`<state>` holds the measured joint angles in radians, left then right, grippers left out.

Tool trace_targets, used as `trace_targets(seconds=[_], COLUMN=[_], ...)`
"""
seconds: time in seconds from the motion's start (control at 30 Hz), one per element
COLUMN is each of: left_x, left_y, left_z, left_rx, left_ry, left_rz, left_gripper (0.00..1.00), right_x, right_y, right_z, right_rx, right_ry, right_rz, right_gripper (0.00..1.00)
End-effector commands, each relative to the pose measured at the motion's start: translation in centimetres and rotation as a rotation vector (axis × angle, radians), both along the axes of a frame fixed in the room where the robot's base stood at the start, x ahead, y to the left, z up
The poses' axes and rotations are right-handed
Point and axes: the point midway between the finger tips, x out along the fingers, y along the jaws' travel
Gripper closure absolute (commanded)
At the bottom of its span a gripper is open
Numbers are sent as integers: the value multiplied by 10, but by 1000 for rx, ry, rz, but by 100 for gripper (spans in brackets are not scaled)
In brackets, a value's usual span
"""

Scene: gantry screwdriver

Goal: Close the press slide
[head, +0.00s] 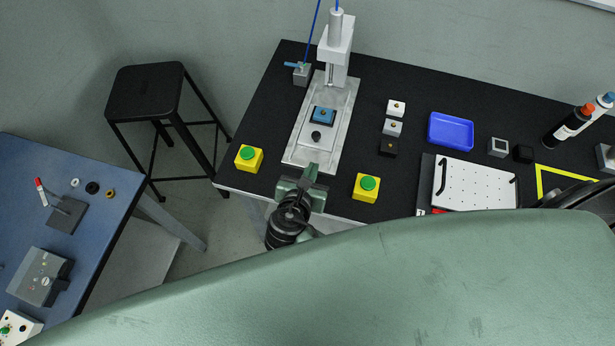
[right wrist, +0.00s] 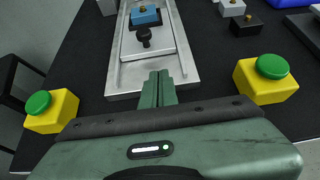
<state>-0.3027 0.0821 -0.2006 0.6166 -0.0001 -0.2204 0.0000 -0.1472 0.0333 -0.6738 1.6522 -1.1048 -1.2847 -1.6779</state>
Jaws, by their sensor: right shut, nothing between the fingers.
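The press (head: 336,50) stands at the back of the black table on a long metal base (head: 343,122). Its slide (head: 313,142) is a light plate with a blue block (head: 323,116) and a black knob (head: 316,136) near its front end. The knob also shows in the right wrist view (right wrist: 144,37), ahead of the fingers. My right gripper (head: 309,172) is shut and empty at the front end of the base. In the right wrist view its fingertips (right wrist: 158,76) overlap the base's front edge, short of the knob; contact is unclear. My left gripper is out of view.
Yellow boxes with green buttons stand left (head: 249,158) and right (head: 367,187) of the base front. Small blocks (head: 393,127), a blue tray (head: 450,131) and a white perforated plate (head: 474,186) lie further right. A black stool (head: 146,91) stands left of the table.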

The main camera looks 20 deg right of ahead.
Motion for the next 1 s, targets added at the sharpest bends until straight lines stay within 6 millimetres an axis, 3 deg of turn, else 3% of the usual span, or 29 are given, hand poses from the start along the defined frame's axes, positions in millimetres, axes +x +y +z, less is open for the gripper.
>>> trace_targets(seconds=[0.1,0.3,0.83,1.0], left_x=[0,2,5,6], left_y=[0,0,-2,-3], left_z=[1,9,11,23], left_rx=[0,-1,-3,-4], left_ry=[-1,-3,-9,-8], left_rz=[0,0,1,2], left_gripper=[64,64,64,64], right_x=[18,41,50,76], right_y=[-12,-27,-34,-50], right_z=[-11,-9,-10,-5], right_rx=[-1,-1,0,-4], right_ry=[-2,-2,-1,-4], right_rz=[0,1,2,1], right_gripper=[100,100,100,100])
